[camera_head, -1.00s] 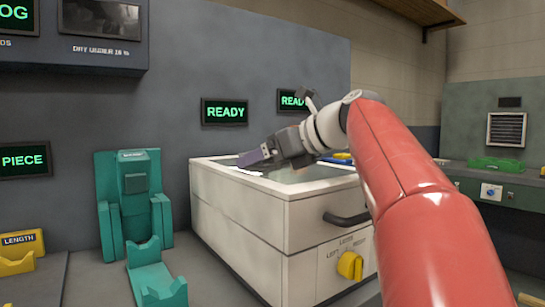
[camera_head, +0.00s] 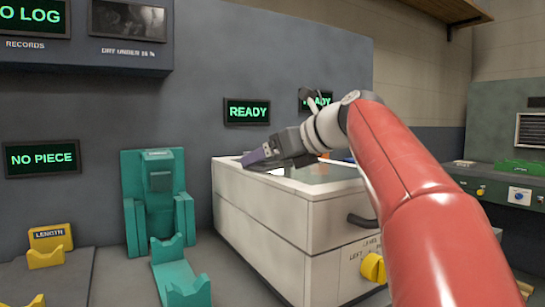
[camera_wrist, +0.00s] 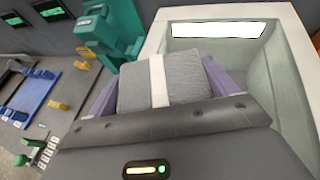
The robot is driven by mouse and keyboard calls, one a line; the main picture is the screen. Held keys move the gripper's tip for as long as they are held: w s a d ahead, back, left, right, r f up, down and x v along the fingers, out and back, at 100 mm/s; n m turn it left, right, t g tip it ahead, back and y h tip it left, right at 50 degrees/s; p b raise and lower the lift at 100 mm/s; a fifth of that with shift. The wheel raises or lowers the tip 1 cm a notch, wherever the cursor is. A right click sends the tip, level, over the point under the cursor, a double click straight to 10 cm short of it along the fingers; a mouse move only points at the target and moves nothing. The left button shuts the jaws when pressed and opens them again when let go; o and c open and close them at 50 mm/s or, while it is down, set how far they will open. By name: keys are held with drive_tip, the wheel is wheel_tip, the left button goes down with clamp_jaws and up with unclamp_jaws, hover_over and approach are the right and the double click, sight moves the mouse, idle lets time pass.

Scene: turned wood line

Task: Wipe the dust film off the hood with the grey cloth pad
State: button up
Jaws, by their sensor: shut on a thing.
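The grey cloth pad (camera_wrist: 185,83) with a pale strap across it sits between the purple fingers of my gripper (camera_wrist: 165,85) in the wrist view. My gripper (camera_head: 258,155) is shut on the pad, over the back left part of the hood. The hood is a white box (camera_head: 290,210) with a glassy top panel (camera_head: 320,173). I cannot tell whether the pad touches the panel. In the wrist view the panel (camera_wrist: 262,72) looks pale and hazy, with a bright white reflection at its far end. My arm hides the right part of the hood in the head view.
A teal stand (camera_head: 158,200) with a cradle (camera_head: 180,280) is left of the hood. A yellow knob (camera_head: 373,267) is on the hood's front. A yellow length block (camera_head: 50,238) is at far left. A grey wall with screens (camera_head: 247,112) rises behind the hood.

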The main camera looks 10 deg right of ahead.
drive_tip(key=shift+w+d, duration=0.65)
drive_tip(key=shift+d, duration=1.35)
drive_tip(key=shift+w+d, duration=0.7)
drive_tip(key=shift+d, duration=1.35)
drive_tip(key=shift+w+d, duration=0.65)
drive_tip(key=shift+d, duration=1.35)
drive_tip(key=shift+s+a, duration=0.1)
